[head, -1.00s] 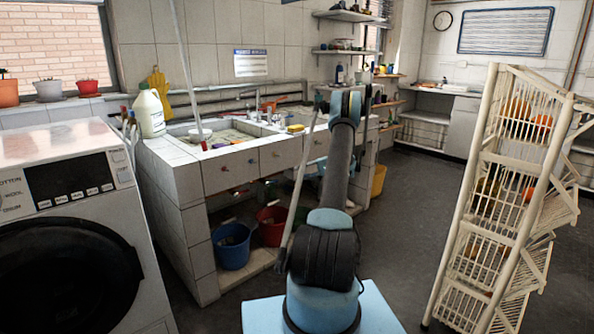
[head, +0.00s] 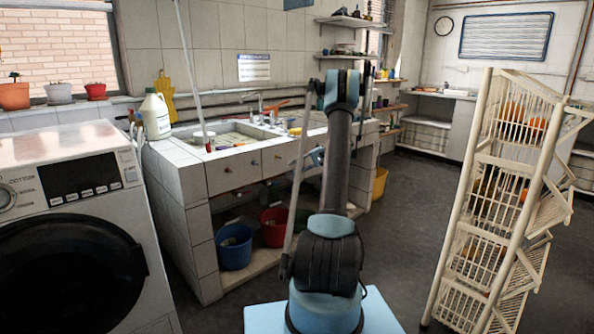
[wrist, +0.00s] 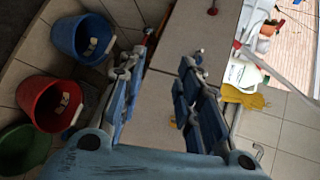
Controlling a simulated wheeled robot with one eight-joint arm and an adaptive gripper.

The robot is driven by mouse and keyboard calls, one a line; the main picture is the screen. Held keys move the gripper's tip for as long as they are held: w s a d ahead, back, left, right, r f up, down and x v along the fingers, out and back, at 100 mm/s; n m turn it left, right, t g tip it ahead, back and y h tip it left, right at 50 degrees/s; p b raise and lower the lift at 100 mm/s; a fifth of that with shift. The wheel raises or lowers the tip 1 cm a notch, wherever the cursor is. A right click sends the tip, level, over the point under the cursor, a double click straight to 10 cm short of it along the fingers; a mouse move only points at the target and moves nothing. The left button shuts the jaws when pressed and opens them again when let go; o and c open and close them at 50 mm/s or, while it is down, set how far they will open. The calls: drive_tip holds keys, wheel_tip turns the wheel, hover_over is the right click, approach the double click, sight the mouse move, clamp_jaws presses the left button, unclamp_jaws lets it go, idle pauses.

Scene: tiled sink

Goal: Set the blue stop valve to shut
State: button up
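My gripper (wrist: 164,64) is open and empty in the wrist view, its two blue fingers apart with the pale sink front panel (wrist: 170,105) between and beyond them. A small metallic knob (wrist: 199,56) sticks out of that panel near the right fingertip, apart from it; its colour is not clear. A red knob (wrist: 212,11) is farther along. In the head view, a red knob (head: 228,190) and a small dark knob (head: 254,163) sit on the sink front. I cannot pick out a clearly blue valve. My arm hides part of the sink front.
A blue bucket (head: 233,247) and a red bucket (head: 273,228) stand under the sink (head: 185,185). A washing machine (head: 75,235) is at left, a white basket rack (head: 490,210) at right. Open floor (head: 405,215) lies between the sink and the rack.

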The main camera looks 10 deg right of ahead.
drive_tip(key=c, duration=0.4)
drive_tip(key=shift+w+f, duration=0.25)
clamp_jaws()
drive_tip(key=w+f+n+t+h, duration=0.4)
drive_tip(key=w+f+n+t, duration=0.5)
drive_tip(key=w+f+t, duration=0.4)
drive_tip(key=w+a+f+g, duration=0.1)
drive_tip(key=w+a, duration=0.4)
drive_tip(key=w, duration=0.1)
drive_tip(key=shift+w+a, duration=0.25)
